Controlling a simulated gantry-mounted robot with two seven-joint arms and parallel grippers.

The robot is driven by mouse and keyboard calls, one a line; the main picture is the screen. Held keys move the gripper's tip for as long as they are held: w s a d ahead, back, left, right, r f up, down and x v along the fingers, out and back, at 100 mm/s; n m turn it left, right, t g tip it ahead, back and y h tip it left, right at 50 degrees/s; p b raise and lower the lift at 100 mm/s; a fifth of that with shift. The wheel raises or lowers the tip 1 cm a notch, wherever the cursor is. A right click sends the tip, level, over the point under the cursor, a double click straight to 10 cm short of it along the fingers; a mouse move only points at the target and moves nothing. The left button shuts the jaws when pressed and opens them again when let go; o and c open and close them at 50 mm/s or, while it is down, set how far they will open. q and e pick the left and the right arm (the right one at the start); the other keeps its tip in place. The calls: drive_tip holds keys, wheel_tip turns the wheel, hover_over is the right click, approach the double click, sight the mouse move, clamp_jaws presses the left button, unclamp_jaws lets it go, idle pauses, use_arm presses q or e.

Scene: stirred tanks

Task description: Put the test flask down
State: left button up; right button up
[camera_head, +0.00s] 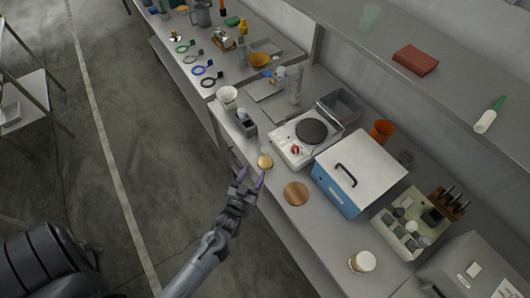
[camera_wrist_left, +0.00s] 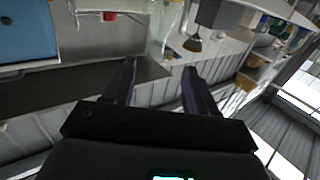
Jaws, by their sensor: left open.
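A small round flask (camera_head: 265,162) with yellow-amber contents stands near the front edge of the counter, beside the hot plate. My left gripper (camera_head: 251,177) is open and empty, just in front of the flask, with its two fingers pointing at it and apart from it. In the left wrist view, the open fingers (camera_wrist_left: 158,68) have nothing between them, and a pale, glassy shape (camera_wrist_left: 160,28) shows beyond them; I cannot tell for sure that it is the flask. My right gripper is in neither view.
A white hot plate (camera_head: 284,146) stands behind the flask, and a blue box with a white lid (camera_head: 337,176) to its right. A round brown mat (camera_head: 296,193) lies bare on the counter. A grey holder (camera_head: 246,124) and white cup (camera_head: 227,95) stand to the left.

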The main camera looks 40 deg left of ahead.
sight(264, 154)
use_arm(q)
drive_tip(key=w+b, duration=0.1)
drive_tip(key=w, duration=0.1)
drive_tip(key=w+a+r, duration=0.1)
drive_tip(key=w, duration=0.1)
drive_tip(key=w+b, duration=0.1)
drive_tip(key=w, duration=0.1)
drive_tip(key=shift+w+a+r+b, duration=0.15)
drive_tip(key=shift+r+b, duration=0.05)
drive_tip(key=shift+b, duration=0.15)
drive_tip(key=b+x, duration=0.3)
drive_tip(key=x, duration=0.1)
drive_tip(key=shift+w+a, duration=0.1)
drive_tip(key=shift+w, duration=0.1)
drive_tip(key=shift+w+a+r, duration=0.1)
drive_tip(key=shift+w, duration=0.2)
clamp_jaws()
